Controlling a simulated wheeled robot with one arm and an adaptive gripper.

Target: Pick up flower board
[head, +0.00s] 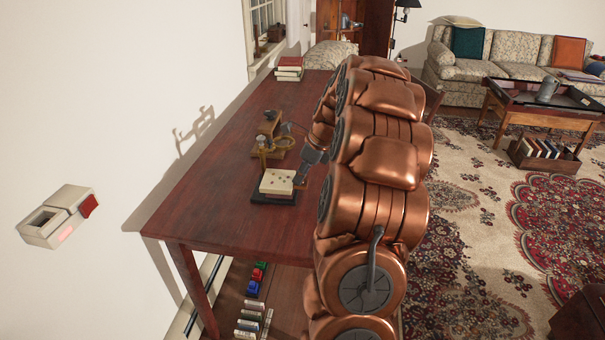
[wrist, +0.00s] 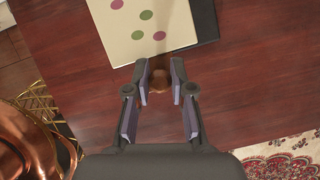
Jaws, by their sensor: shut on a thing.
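In the wrist view the flower board (wrist: 155,25) shows pink and green dots at the top. A dark flat piece (wrist: 204,22) lies under or behind it. Whether the board is clear of the table cannot be told.
The red-brown table (head: 220,212) has wooden and brass items (head: 274,142) just behind the board and a book stack (head: 289,69) at its far end. Free tabletop lies left and in front. A wall runs along the left. A patterned rug (head: 460,205) covers the floor at right.

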